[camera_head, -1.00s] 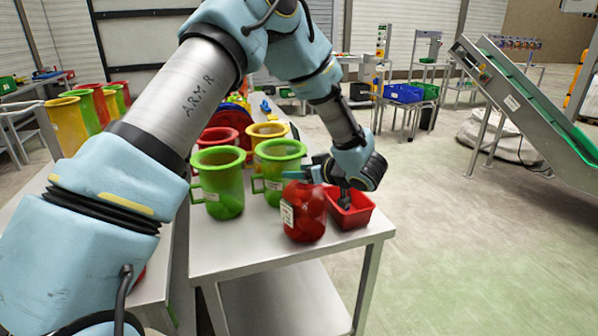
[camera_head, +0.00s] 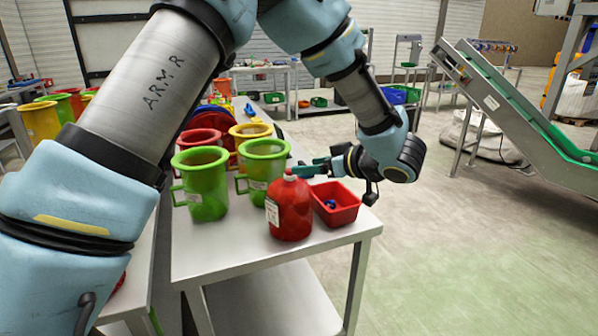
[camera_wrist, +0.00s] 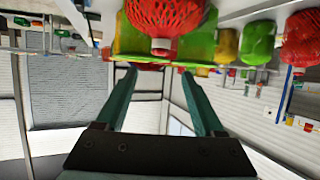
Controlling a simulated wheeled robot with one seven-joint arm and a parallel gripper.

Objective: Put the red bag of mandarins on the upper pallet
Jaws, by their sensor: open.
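A red bag of mandarins (camera_head: 289,210) stands upright at the front of the metal table, with a white label on its left side and a narrow closed neck on top. It also shows inverted at the top of the wrist view (camera_wrist: 165,15), neck pointing down. My gripper (camera_head: 298,172) is level with the bag's neck, beside or just behind it. In the wrist view, my gripper's two green fingers (camera_wrist: 157,70) are apart with nothing held between them. Whether a finger touches the neck cannot be told. I cannot identify an upper pallet.
A red tray (camera_head: 345,220) with a small blue item inside stands right of the bag. Green jugs (camera_head: 208,205) and (camera_head: 252,200) and a yellow jug (camera_head: 250,128) stand close behind to the left. A conveyor (camera_head: 510,110) stands far right.

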